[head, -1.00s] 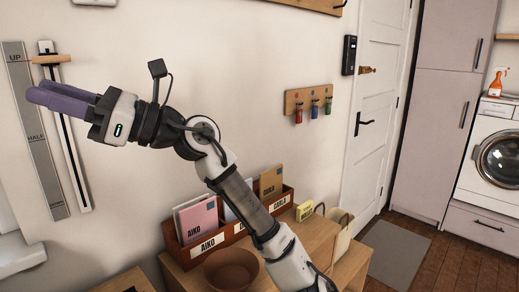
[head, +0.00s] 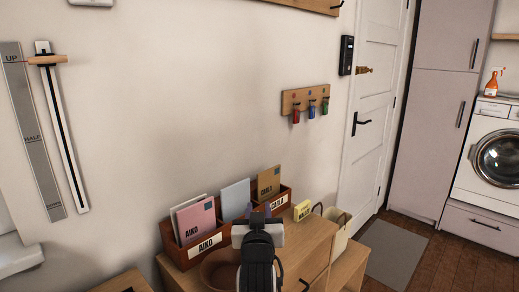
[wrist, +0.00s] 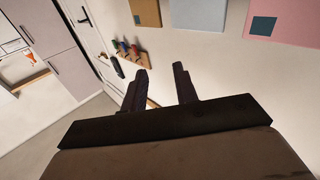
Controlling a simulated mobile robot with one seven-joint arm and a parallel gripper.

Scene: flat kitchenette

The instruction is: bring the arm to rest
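My gripper (wrist: 160,80) shows in the wrist view with its two dark purple fingers apart and nothing between them. In the head view my gripper (head: 258,211) is low in the middle, seen from behind in front of the letter box. Its fingers point away toward the wall and are mostly hidden by its own body. My arm is folded low at the bottom edge, and most of its links are out of view.
A wooden letter box (head: 207,248) with labelled envelopes stands on a wooden cabinet (head: 312,240), close to my gripper. A brown bowl (head: 218,273) is partly hidden behind my wrist. A slider (head: 48,60) on the left wall sits at UP. The floor at right is clear.

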